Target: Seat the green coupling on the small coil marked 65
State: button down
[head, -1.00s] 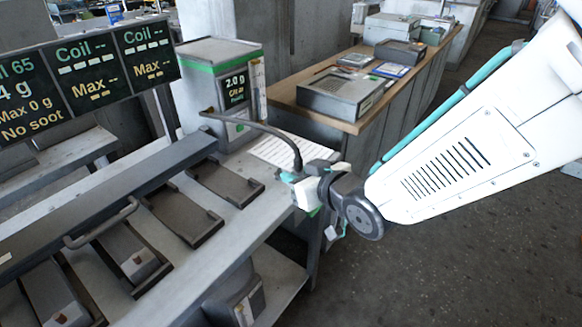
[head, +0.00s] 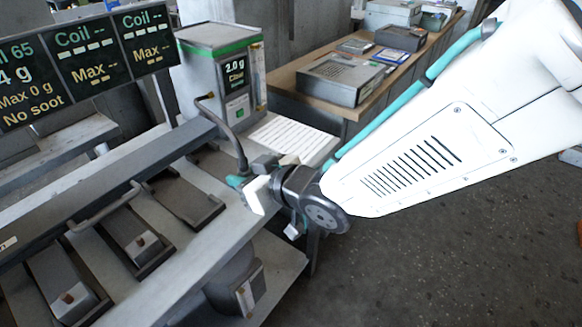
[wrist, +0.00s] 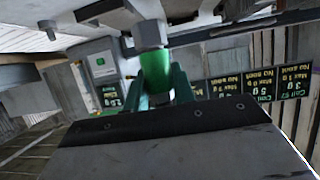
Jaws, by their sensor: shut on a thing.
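My gripper (head: 246,186) is at the end of the white arm, above the bench's front edge in the head view. In the wrist view its two teal fingers (wrist: 161,84) are shut on the green coupling (wrist: 156,75), which is partly hidden between them. In the head view a dark hose (head: 229,138) runs from the green-banded box down to the gripper. Small blocks with copper-coloured stubs, a nearer one (head: 75,305) and a farther one (head: 140,243), sit in dark trays to the left, apart from my gripper. No mark 65 is readable on either.
A sign reading "65", "Max 0 g", "No soot" (head: 25,75) hangs at left. The green-banded box (head: 213,75) stands behind the gripper beside a white sheet (head: 290,140). A bar handle (head: 105,207) stands above the trays. An empty tray (head: 185,203) lies nearby.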

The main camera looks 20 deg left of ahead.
jog(key=s+a+r+n+g, duration=0.3)
jog(key=s+a+g, duration=0.1)
jog(key=s+a, duration=0.4)
jog(key=s+a+r+n+g, duration=0.2)
jog(key=s+a+n+g, duration=0.1)
jog(key=s+a, duration=0.45)
jog(key=shift+y, duration=0.4)
jog(key=shift+w+a+f, duration=0.1)
jog(key=shift+f, duration=0.95)
jog(key=shift+w+a+f, duration=0.1)
jog(key=shift+f, duration=0.9)
jog(key=shift+f, duration=1.4)
jog(key=c, duration=1.1)
grip_release()
jog(key=shift+d, duration=0.1)
jog(key=v, duration=0.7)
jog(key=shift+d+r, duration=0.1)
jog(key=shift+d, duration=0.2)
